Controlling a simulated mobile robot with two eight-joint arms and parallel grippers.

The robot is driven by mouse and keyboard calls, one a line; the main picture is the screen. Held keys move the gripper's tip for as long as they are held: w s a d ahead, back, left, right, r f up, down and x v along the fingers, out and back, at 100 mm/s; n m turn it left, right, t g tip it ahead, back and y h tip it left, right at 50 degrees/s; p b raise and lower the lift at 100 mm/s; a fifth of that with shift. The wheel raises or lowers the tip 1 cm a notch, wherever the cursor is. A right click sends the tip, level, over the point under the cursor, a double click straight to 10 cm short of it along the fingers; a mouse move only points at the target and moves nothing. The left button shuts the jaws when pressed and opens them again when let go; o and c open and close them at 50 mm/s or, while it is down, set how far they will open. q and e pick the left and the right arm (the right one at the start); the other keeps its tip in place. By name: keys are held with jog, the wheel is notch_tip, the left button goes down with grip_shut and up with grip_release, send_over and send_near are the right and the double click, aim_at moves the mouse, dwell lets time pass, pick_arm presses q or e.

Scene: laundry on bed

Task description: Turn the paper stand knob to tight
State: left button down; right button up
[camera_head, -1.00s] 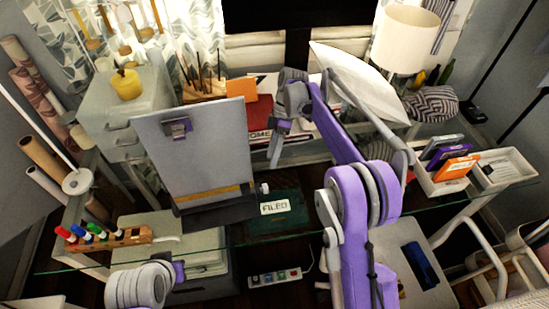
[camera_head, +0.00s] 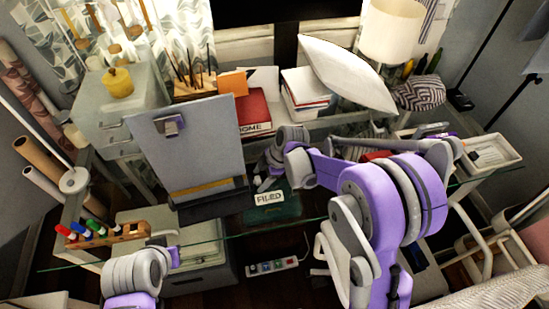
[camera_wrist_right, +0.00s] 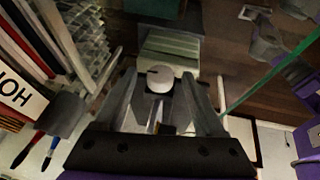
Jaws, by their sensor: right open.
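The paper stand (camera_head: 192,140) is an upright, tilted grey board with a clip at its top and a dark ledge below, left of centre on the glass desk. Its round white knob (camera_wrist_right: 160,79) has a short dark mark and shows between my right fingers in the right wrist view. In the head view my gripper hides the knob. My right gripper (camera_head: 262,182) is open at the stand's lower right side, its fingers on either side of the knob; whether they touch it I cannot tell. Part of my left arm shows at bottom left; its gripper does not.
A marker rack (camera_head: 108,236) stands left of the stand. Books (camera_head: 254,108), a pencil holder (camera_head: 193,85) and a leaning white pillow (camera_head: 345,72) are behind. A white tray (camera_head: 492,153) is at right.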

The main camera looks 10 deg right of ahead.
jog(key=v, duration=1)
jog(key=shift+s+d+r, duration=0.15)
jog(key=shift+s+r, duration=0.05)
jog(key=shift+r, duration=0.15)
jog(key=s+d+r+m+t+h, duration=0.1)
jog(key=s+d+m+t+h, duration=0.1)
jog(key=s+m, duration=0.7)
jog(key=s+d+r+m+t+h, duration=0.1)
jog(key=s+d+m, duration=0.3)
jog(key=s+m, duration=0.5)
jog(key=shift+s+d+t+h, duration=0.25)
jog(key=shift+s+t+h, duration=0.35)
jog(key=shift+s+h, duration=0.2)
